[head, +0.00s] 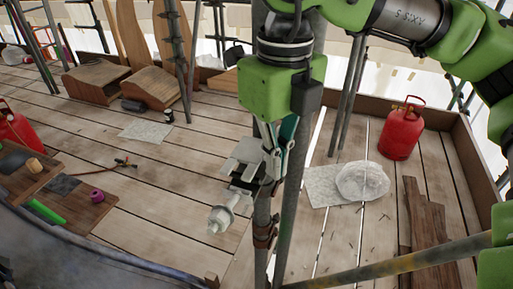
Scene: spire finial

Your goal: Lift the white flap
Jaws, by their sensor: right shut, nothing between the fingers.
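My right gripper (270,165) hangs down from the green arm at the centre, beside the upright scaffold poles. Its fingers are shut, with nothing visible held between them. A pale grey-white plate-like piece (246,152), possibly the white flap, shows just left of the fingers, close to them. Whether they touch is unclear. Below it is a white stepped cylindrical part (228,212), tilted down to the left. The gripper and poles hide part of this fixture. My left gripper is not in view.
A red gas bottle (399,133) stands at right, near a pale sheet (323,186) and a whitish lump (362,181). Dark boards (425,215) lie at lower right. Wooden boxes (150,88) stand at back left. The plank floor (150,190) left of centre is mostly clear.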

